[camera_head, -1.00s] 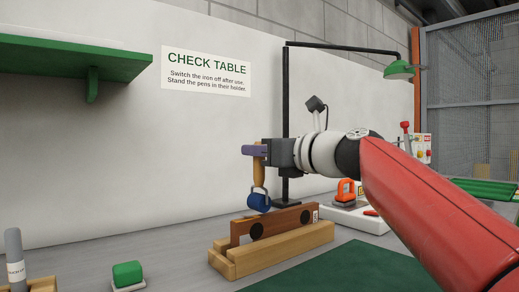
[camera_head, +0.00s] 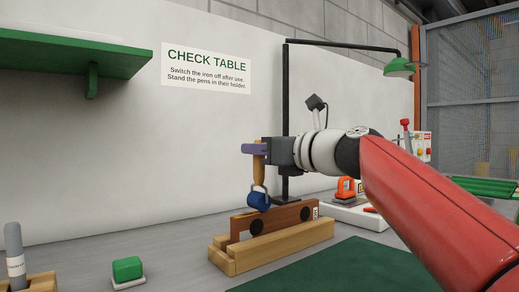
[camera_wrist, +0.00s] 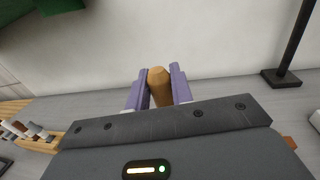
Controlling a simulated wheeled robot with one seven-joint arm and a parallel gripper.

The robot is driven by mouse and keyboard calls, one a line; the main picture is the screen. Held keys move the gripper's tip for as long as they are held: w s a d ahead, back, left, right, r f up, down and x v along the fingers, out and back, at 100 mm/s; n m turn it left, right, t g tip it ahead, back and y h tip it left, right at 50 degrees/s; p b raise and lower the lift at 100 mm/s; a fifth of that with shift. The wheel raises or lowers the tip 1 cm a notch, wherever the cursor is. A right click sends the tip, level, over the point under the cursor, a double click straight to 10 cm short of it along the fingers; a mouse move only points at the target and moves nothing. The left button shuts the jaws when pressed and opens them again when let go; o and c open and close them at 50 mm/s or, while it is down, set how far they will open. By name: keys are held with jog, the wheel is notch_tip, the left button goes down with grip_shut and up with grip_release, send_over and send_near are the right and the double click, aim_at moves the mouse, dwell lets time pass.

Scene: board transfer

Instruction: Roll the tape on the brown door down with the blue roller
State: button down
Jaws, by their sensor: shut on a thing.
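My gripper (camera_head: 255,148) is shut on the wooden handle of the blue roller (camera_head: 259,200). The handle (camera_wrist: 160,84) shows between the purple fingers (camera_wrist: 158,88) in the wrist view. The roller hangs down, its blue drum at the top edge of the brown door (camera_head: 285,216), toward the door's left part. I cannot tell whether it touches. The door stands on edge in a wooden holder (camera_head: 280,246) and has two dark round holes. A pale strip with marks shows at the door's right end; I cannot tell whether it is the tape. The wrist view does not show the drum.
A green block on a pale base (camera_head: 127,268) and a grey cylinder in a wooden stand (camera_head: 14,245) are at the front left. A dark green mat (camera_head: 340,272) lies in front. A black lamp post (camera_head: 286,120) rises behind; an orange tool (camera_head: 346,188) stands right.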

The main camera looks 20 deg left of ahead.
jog(key=shift+f, duration=0.25)
jog(key=shift+s, duration=0.1)
jog(key=shift+s+a, duration=1.15)
jog(key=shift+s, duration=1)
jog(key=shift+w+d+p, duration=0.4)
jog(key=shift+w+p, duration=0.05)
jog(key=shift+w, duration=0.3)
jog(key=shift+w+d+p, duration=0.4)
jog(key=shift+w+p, duration=0.05)
jog(key=shift+w, duration=0.3)
jog(key=shift+w+d+p, duration=0.4)
jog(key=shift+w+p, duration=0.05)
jog(key=shift+w, duration=0.3)
jog(key=shift+s+a, duration=1.2)
jog(key=shift+s, duration=1.05)
jog(key=shift+w+d+p, duration=0.15)
jog(key=shift+w+d, duration=0.25)
jog(key=shift+w, duration=0.35)
jog(key=shift+w+d+p, duration=0.1)
jog(key=shift+w+d, duration=0.3)
jog(key=shift+w, duration=0.35)
jog(key=shift+w+d+p, duration=0.15)
jog(key=shift+w+d, duration=0.25)
jog(key=shift+w, duration=0.35)
